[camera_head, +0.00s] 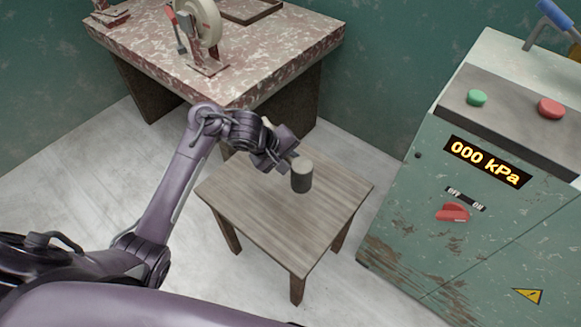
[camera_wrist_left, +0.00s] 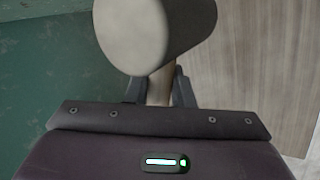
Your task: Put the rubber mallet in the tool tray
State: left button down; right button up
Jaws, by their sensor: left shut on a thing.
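The rubber mallet (camera_head: 301,176) has a thick grey cylindrical head and a pale handle. My left gripper (camera_head: 288,158) is shut on the handle. In the left wrist view the mallet head (camera_wrist_left: 150,35) fills the top middle, with the handle between the fingers (camera_wrist_left: 160,92). In the head view the mallet head shows over the small wooden table; whether it touches the top is unclear. A brown-rimmed tray (camera_head: 249,23), likely the tool tray, lies on the workbench, cut off by the top edge. My right gripper is out of view.
The small wooden table (camera_head: 290,228) is otherwise bare. The mottled workbench (camera_head: 285,55) behind it carries a stand with a pale wheel (camera_head: 206,22) and a red-handled tool. A green control cabinet (camera_head: 425,225) stands at the right. Pale floor is clear at the left.

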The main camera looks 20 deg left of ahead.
pick_arm(q)
notch_tip(320, 180, up, 6)
jog(key=shift+f+p, duration=0.1)
jog(key=shift+p, duration=1.1)
jog(key=shift+w+a+r+m, duration=0.15)
jog(key=shift+r+m, duration=0.15)
jog(key=shift+r, duration=0.4)
jog(key=s+a+r+m+g+h+p, duration=0.1)
jog(key=s+r+m, duration=0.3)
jog(key=s, duration=0.4)
jog(key=s+r+m+g+h+p, duration=0.1)
jog(key=s+r+m+g+p, duration=0.2)
jog(key=s+r, duration=0.4)
jog(key=shift+s+a+r+m+g, duration=0.15)
jog(key=shift+s+a+m+g, duration=0.3)
jog(key=shift+m, duration=0.55)
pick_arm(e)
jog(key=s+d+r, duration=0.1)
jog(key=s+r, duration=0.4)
